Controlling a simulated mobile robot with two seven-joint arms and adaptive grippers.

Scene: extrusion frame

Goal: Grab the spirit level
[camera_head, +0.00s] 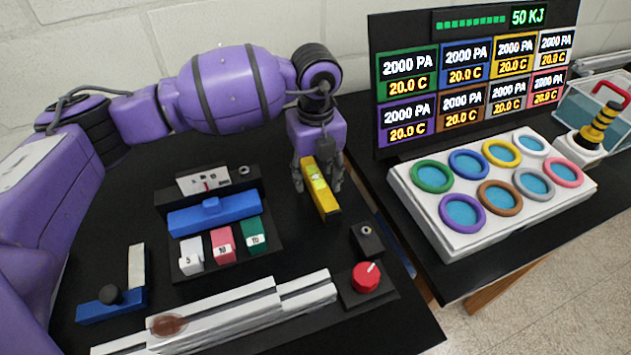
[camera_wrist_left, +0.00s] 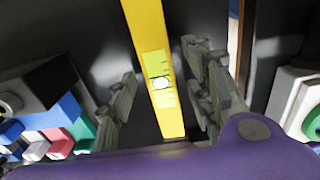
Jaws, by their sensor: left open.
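The spirit level (camera_head: 322,191) is a yellow bar with a green-yellow vial, near the right side of the left black table. It also shows upright in the left wrist view (camera_wrist_left: 147,50), with its vial near the middle. My left gripper (camera_head: 318,184) is directly over the level and points down at it. In the left wrist view its fingers (camera_wrist_left: 160,95) stand on both sides of the bar, with dark gaps between them and the bar. The gripper is open. Whether the level touches the table is hidden. My right gripper is not in view.
A black stand with a blue bar (camera_head: 213,216) and small blocks is left of the level. A red knob (camera_head: 366,277) and a silver rail (camera_head: 225,318) lie in front. To the right is a white panel with coloured rings (camera_head: 450,235) on another table, beyond a gap.

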